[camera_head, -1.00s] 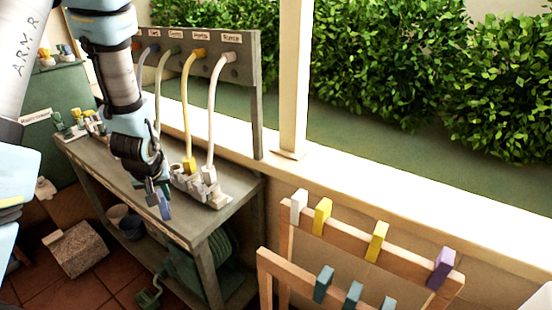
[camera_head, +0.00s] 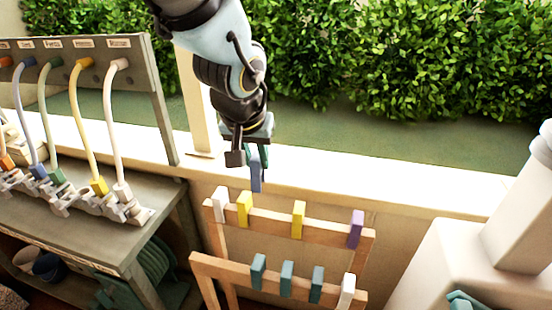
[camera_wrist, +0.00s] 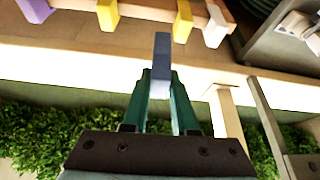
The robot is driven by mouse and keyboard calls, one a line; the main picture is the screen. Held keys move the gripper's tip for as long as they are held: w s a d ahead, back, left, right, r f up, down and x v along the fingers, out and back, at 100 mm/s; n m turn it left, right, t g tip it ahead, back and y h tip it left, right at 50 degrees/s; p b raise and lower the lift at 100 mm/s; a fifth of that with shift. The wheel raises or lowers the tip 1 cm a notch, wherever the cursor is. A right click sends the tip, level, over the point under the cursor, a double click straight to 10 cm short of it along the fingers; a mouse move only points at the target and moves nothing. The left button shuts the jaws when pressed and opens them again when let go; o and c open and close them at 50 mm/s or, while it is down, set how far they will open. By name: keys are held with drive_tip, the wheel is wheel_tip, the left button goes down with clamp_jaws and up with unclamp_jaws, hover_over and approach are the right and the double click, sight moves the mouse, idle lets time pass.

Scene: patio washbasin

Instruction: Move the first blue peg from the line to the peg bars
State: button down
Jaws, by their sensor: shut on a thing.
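My gripper (camera_head: 256,158) is shut on a blue peg (camera_head: 256,175) and holds it upright above the back bar, close to the yellow pegs. In the wrist view the blue peg (camera_wrist: 161,62) sits between the green fingers of my gripper (camera_wrist: 162,92). The back peg bar (camera_head: 270,220) carries a white peg (camera_head: 220,203), two yellow pegs (camera_head: 244,208) (camera_head: 298,219) and a purple peg (camera_head: 356,229). The front peg bar (camera_head: 215,267) carries several teal pegs (camera_head: 287,279) and a white peg (camera_head: 346,291). A gap shows on the back bar between the two yellow pegs.
A grey bench (camera_head: 100,233) with coloured hoses (camera_head: 77,125) and clamps stands at the left. A cream ledge (camera_head: 330,180) and post (camera_head: 196,110) lie behind the bars. A white basin-like body (camera_head: 430,255) stands at the right.

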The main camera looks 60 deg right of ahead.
sight(270, 216)
drive_tip(key=shift+m, duration=0.4)
drive_tip(key=shift+s+d+f+b, duration=0.1)
drive_tip(key=shift+s+f+b, duration=0.35)
drive_tip(key=shift+f+b, duration=1.25)
drive_tip(key=shift+s+d+f+b, duration=0.1)
drive_tip(key=shift+s+f+b, duration=0.4)
drive_tip(key=shift+f+b, duration=1.15)
drive_tip(key=shift+s+d+f+b, duration=0.1)
drive_tip(key=shift+s+f+b, duration=0.65)
drive_tip(key=shift+f, duration=1.55)
drive_tip(key=shift+w, duration=0.3)
drive_tip(key=c, duration=0.6)
unclamp_jaws()
wheel_tip(270, 216, up, 8)
drive_tip(key=p, duration=0.5)
drive_tip(key=shift+p, duration=0.3)
